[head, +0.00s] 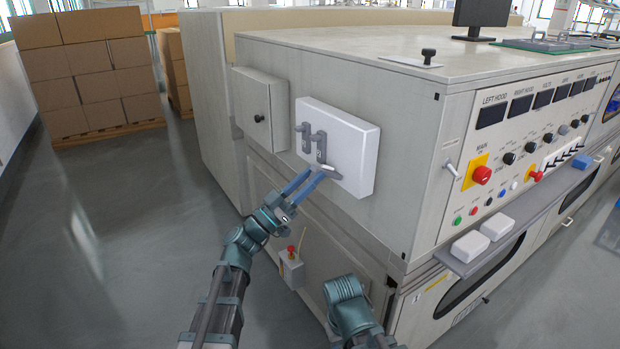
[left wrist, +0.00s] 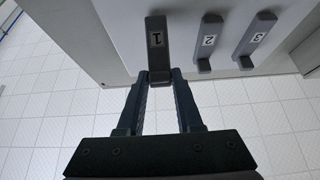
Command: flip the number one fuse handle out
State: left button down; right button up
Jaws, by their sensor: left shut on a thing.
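The white fuse box (head: 360,150) is on the side of the large beige machine. The number one fuse handle (left wrist: 157,45) is a grey bar with a "1" label in the left wrist view. Its free end is between the fingertips of my left gripper (left wrist: 159,79), which is shut on it. In the head view this gripper (head: 325,171) reaches the handle at the box's front. This handle seems tilted out more than handles two (left wrist: 207,42) and three (left wrist: 254,40), which stand beside it, untouched. My right gripper is not in view.
A grey cabinet (head: 262,108) stands left of the fuse box. A small box with a red knob (head: 290,268) is below. The control panel (head: 530,130) is on the machine's right face. Stacked cartons (head: 85,75) stand at the back left; the floor at left is clear.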

pick_arm(q)
jog(key=shift+d+f, duration=0.2)
jog(key=c, duration=0.7)
grip_release()
jog(key=shift+w, duration=0.1)
jog(key=b+v, duration=0.7)
jog(key=v, duration=0.7)
jog(key=shift+r, duration=0.1)
